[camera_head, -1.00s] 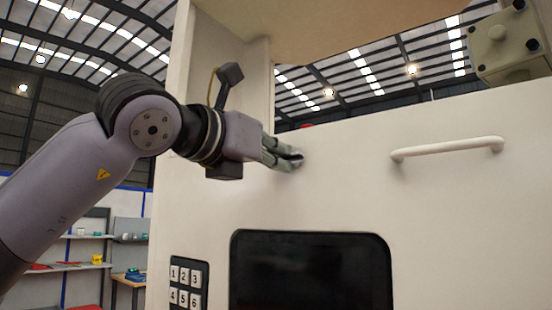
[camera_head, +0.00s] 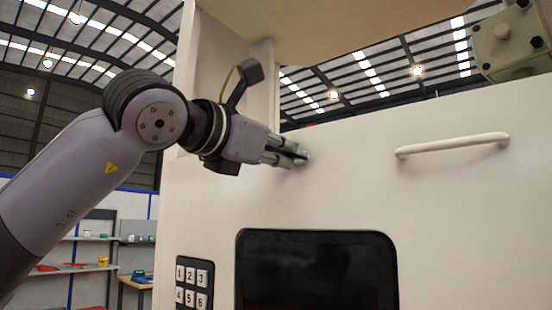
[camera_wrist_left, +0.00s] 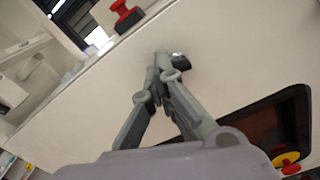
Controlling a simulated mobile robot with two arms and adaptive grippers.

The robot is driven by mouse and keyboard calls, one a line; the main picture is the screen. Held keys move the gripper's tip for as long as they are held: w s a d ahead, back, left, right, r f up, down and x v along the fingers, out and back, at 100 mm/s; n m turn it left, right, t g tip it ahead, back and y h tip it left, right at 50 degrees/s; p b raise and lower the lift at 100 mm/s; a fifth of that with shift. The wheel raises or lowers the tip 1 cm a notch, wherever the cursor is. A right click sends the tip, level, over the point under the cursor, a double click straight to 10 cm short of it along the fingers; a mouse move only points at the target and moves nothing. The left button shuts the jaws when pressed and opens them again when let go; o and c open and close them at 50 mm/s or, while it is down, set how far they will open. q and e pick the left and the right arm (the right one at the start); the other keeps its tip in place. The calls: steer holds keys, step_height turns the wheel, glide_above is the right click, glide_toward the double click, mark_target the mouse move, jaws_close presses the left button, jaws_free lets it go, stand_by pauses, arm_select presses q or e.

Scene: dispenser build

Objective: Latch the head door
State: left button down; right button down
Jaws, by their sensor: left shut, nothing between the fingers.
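The head door is a cream panel (camera_head: 345,195) with a white bar handle (camera_head: 453,146) at its upper right. My left gripper (camera_head: 302,157) is shut, its fingertips at the door's upper left, below the top edge. A small shiny metal piece (camera_wrist_left: 181,61) shows beside the fingertips in the left wrist view. It looks like a lock or latch part, partly hidden by the fingers. I cannot tell whether the fingers touch it. In that view the door (camera_wrist_left: 245,60) fills much of the picture. My right gripper is not in view.
A dark screen (camera_head: 315,270) and a number keypad (camera_head: 193,285) sit lower on the front. A red knob on a black base (camera_wrist_left: 125,15) is near the panel edge. A red and yellow button (camera_wrist_left: 286,160) is lower right. A grey-green box (camera_head: 508,42) stands above.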

arm_select(q)
steer(key=m, duration=0.2)
steer(key=d+f+m, duration=0.1)
steer(key=m, duration=0.1)
steer(key=shift+s+d+f+g, duration=0.1)
steer(key=shift+s+g, duration=0.2)
steer(key=m, duration=0.4)
steer(key=shift+s+m+p, duration=0.2)
steer(key=shift+m+p, duration=0.1)
steer(key=c, duration=2.1)
jaws_free()
steer(key=shift+d, duration=0.25)
steer(key=shift+c, duration=0.2)
steer(key=o, duration=0.5)
steer(key=shift+w, duration=0.15)
steer(key=o, duration=0.4)
steer(key=shift+r, duration=0.25)
steer(key=shift+c, duration=0.2)
steer(key=shift+r, duration=0.15)
